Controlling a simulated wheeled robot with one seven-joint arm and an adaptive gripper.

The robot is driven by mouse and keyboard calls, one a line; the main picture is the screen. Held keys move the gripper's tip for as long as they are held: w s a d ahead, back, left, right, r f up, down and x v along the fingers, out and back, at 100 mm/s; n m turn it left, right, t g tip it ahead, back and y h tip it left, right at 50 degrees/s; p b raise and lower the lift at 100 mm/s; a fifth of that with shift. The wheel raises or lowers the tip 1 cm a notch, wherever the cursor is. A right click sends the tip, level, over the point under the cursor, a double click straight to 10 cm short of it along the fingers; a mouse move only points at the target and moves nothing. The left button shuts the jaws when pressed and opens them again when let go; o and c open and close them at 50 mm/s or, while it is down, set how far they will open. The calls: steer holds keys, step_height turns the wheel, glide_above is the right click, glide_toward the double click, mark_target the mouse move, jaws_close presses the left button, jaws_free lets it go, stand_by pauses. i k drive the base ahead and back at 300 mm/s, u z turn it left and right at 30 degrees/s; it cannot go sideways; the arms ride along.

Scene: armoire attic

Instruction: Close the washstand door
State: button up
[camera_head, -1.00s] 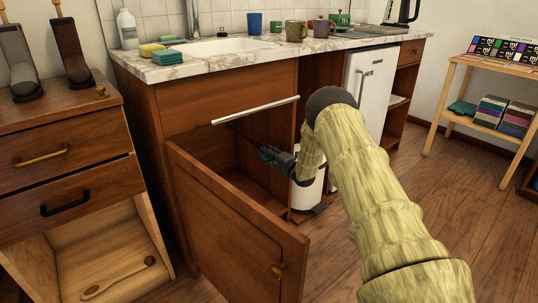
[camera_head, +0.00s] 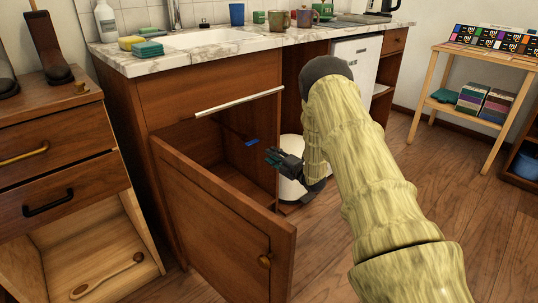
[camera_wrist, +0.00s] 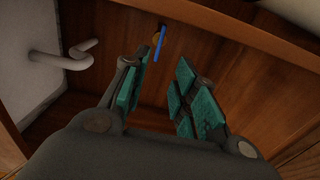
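The washstand door (camera_head: 215,225) is a brown wooden panel. It stands wide open, swung out towards me from the left side of the cabinet under the sink. Its round brass knob (camera_head: 264,262) is near its free edge. My gripper (camera_head: 272,157) is at the cabinet opening, above and behind the door's free edge, not touching the door. In the wrist view, my gripper (camera_wrist: 157,82) has its teal-padded fingers apart with nothing between them. The door cannot be made out in the wrist view.
A blue item (camera_head: 251,142) shows inside the cabinet. A grey pipe (camera_wrist: 65,60) shows in the wrist view. A white bin (camera_head: 292,185) stands behind my gripper. A drawer unit (camera_head: 55,170) stands left of the door. Wooden floor is open to the right.

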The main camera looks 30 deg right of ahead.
mark_target(244, 251)
steer(key=k, duration=1)
